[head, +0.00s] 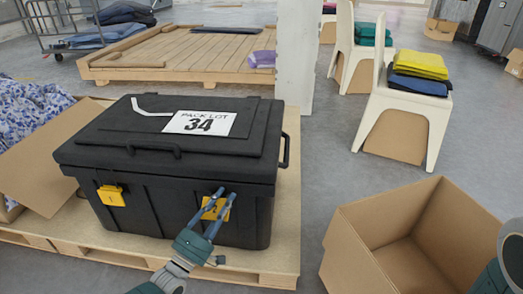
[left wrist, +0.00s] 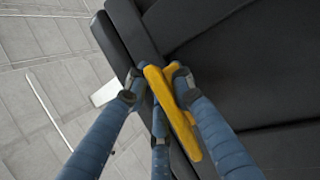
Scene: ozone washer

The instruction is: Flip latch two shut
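A black case (head: 165,165) with a "Pack Lot 34" label stands with its lid down. Its front has two yellow latches: one at left (head: 111,195), one at right (head: 209,211). The number on the right latch is not readable. My left gripper (head: 226,193) is at the right latch, its fingers partly covering it. In the left wrist view, the fingertips (left wrist: 156,80) lie on both sides of the yellow latch (left wrist: 182,122) and appear to touch it. Whether this latch is fully seated is hidden. My right gripper is out of view; only part of that arm shows.
The case rests on a wooden pallet (head: 285,230). An open cardboard box (head: 345,245) stands at right, near my right arm. Another box (head: 45,160) with patterned cloth is at left. White chairs (head: 408,115) stand behind; grey floor is clear between.

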